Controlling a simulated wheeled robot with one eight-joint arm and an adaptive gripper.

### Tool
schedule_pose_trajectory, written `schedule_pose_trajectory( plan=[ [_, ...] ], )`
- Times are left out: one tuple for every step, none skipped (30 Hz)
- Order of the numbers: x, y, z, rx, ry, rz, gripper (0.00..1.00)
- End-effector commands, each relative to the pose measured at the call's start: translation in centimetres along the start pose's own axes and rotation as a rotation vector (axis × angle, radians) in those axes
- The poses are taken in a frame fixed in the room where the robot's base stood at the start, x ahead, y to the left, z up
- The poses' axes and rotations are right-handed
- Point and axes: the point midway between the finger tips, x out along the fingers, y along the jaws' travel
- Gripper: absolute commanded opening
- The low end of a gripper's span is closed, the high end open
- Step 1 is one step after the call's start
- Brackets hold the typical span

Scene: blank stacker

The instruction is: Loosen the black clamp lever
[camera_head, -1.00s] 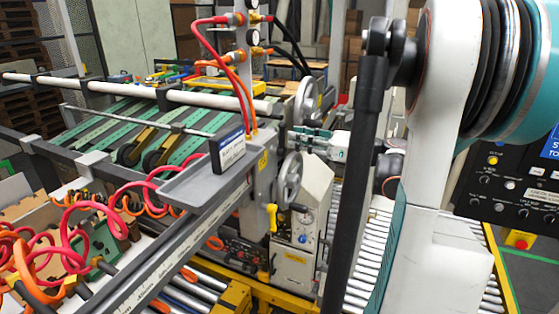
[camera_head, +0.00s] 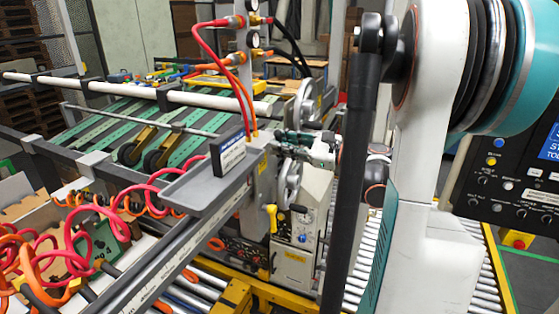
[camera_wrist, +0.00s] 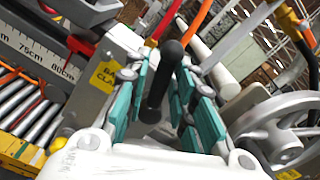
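The black clamp lever (camera_wrist: 157,88) shows in the wrist view as a dark rod with a rounded end, standing tilted from a grey base. My gripper (camera_wrist: 164,78) has its teal-padded fingers spread on both sides of the lever, with gaps visible between pads and rod. The lever lies between the fingers and does not look gripped. A yellow clamp label (camera_wrist: 105,78) is on the grey block left of it. In the head view my gripper (camera_head: 303,143) is beside the grey post, left of my arm; I cannot make out the lever there.
A grey handwheel (camera_wrist: 275,130) is close to the right of my gripper. Red and orange hoses (camera_wrist: 182,45) run behind the lever. A grey tray (camera_head: 205,188) with a dark sign (camera_head: 229,153) is left of the post. A roller conveyor (camera_head: 365,250) lies below.

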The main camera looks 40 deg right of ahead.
Motion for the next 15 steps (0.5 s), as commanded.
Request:
schedule_pose_trajectory(
  plan=[
    [0.0,0.3,0.1,-0.054,0.0,0.001,0.23],
    [0.0,0.5,0.1,-0.09,0.0,0.001,0.23],
    [0.0,0.8,0.0,-0.139,0.0,0.001,0.23],
    [0.0,1.1,-0.2,-0.174,-0.001,0.001,0.23],
    [0.0,1.3,-0.3,-0.21,-0.001,0.001,0.23],
    [0.0,1.6,-0.4,-0.257,-0.001,0.001,0.23],
    [0.0,1.8,-0.5,-0.294,0.0,0.001,0.23],
    [0.0,2.0,-0.5,-0.331,-0.001,0.001,0.23],
    [0.0,2.2,-0.7,-0.375,0.0,0.001,0.23],
    [0.0,2.3,-0.7,-0.408,-0.001,0.001,0.23],
    [0.0,2.5,-0.8,-0.441,-0.001,0.001,0.23],
    [0.0,2.7,-0.9,-0.488,-0.001,0.001,0.23],
    [0.0,2.9,-1.0,-0.522,-0.001,0.001,0.23],
    [0.0,3.0,-1.1,-0.554,-0.001,0.001,0.23],
    [0.0,3.1,-1.2,-0.595,-0.001,0.001,0.23]
  ],
)
